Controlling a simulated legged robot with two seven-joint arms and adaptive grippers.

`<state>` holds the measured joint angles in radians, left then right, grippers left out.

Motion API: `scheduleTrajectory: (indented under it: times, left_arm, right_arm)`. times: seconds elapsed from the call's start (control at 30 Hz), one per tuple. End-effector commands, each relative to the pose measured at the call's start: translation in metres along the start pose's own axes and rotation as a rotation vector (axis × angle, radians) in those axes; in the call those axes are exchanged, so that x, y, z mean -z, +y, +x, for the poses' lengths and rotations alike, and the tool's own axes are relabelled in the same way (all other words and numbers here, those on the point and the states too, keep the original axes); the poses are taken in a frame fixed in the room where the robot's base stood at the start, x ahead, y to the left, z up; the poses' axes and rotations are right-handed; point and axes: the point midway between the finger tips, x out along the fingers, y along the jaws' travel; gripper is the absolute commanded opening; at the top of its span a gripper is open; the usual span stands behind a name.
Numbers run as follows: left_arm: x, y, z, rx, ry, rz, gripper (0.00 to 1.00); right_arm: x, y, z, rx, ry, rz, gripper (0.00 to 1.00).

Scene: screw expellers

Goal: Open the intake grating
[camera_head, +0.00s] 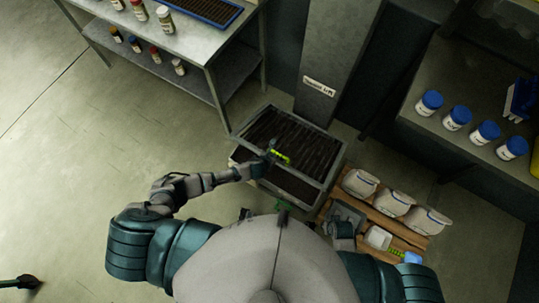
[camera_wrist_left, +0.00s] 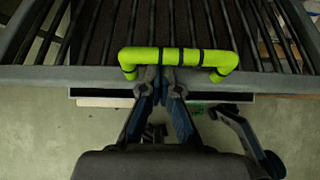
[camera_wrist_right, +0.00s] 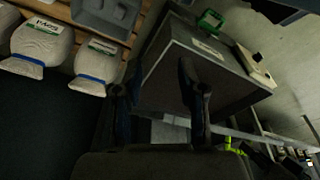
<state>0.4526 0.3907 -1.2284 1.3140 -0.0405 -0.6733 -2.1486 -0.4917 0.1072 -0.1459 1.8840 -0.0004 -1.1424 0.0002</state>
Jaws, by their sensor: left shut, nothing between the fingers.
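The intake grating (camera_head: 300,137), dark bars in a grey frame, lies on top of a box-like intake in the middle of the head view. Its bright yellow-green handle (camera_head: 281,157) crosses near the middle bar. In the left wrist view the handle (camera_wrist_left: 190,56) runs across the grating's near edge. My left gripper (camera_wrist_left: 164,75) is shut and empty, its fingertips right at the handle's near side; whether they touch it I cannot tell. My right gripper (camera_wrist_right: 155,80) is open and empty, beside a grey box. A bit of yellow-green shows at the lower right of that view.
White sacks (camera_head: 395,203) and small containers stand on a wooden pallet (camera_head: 410,238) to the right. A metal shelf table (camera_head: 205,45) with bottles is at the upper left. A counter with blue-lidded jars (camera_head: 456,118) is at the right.

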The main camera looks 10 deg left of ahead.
Motion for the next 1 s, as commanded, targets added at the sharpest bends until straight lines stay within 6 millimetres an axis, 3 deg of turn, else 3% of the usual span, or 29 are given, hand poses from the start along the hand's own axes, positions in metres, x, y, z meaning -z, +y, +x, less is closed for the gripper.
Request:
scheduleTrajectory:
  times: [0.3, 0.5, 0.8, 1.0]
  left_arm:
    - [-0.038, -0.005, -0.015, -0.001, -0.005, 0.002, 0.0]
    - [-0.066, -0.007, -0.021, -0.001, -0.006, 0.002, 0.0]
    - [-0.123, -0.009, -0.028, -0.002, -0.007, 0.002, 0.0]
    - [-0.167, -0.009, -0.026, -0.001, -0.005, 0.001, 0.0]
  right_arm:
    - [-0.035, -0.002, 0.051, 0.002, -0.025, -0.007, 0.4]
    - [-0.063, -0.003, 0.074, 0.003, -0.039, -0.012, 0.4]
    - [-0.099, -0.004, 0.094, 0.004, -0.054, -0.018, 0.4]
    - [-0.097, -0.004, 0.096, 0.005, -0.05, -0.018, 0.4]
